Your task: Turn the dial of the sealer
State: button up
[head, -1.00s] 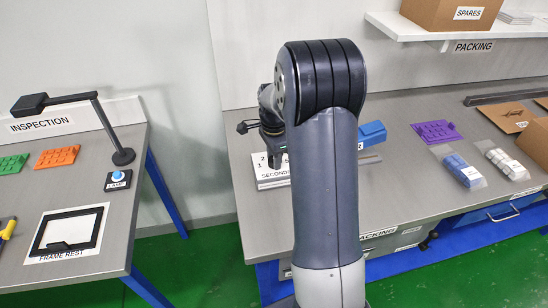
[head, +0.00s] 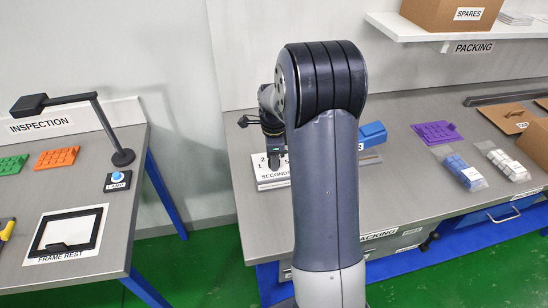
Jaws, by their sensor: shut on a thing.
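The sealer's dial plate (head: 268,184), a pale box marked SECONDS with numbers, sits at the left end of the packing bench. My gripper (head: 277,163) is over the plate, pointing down, and is shut on the dial. The dial itself is mostly hidden behind the jaws, so its setting cannot be read. My arm covers the plate's right part. A blue part of the sealer (head: 372,132) shows just right of my arm, its label partly hidden.
The packing bench (head: 410,185) holds a purple tray (head: 436,132), bagged blue blocks (head: 462,172) and bagged white blocks (head: 506,164). A shelf (head: 490,30) overhangs the back. The inspection bench (head: 115,235), with a lamp (head: 122,157), stands left across a gap.

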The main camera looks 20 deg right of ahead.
jog(key=o, duration=1)
jog(key=shift+r, duration=0.15)
notch_tip(320, 180, up, 11)
jog(key=shift+f+b, duration=0.2)
jog(key=shift+b, duration=0.15)
notch_tip(320, 180, down, 11)
jog(key=shift+f+p, duration=0.1)
jog(key=shift+p, duration=0.25)
jog(key=shift+n, duration=0.3)
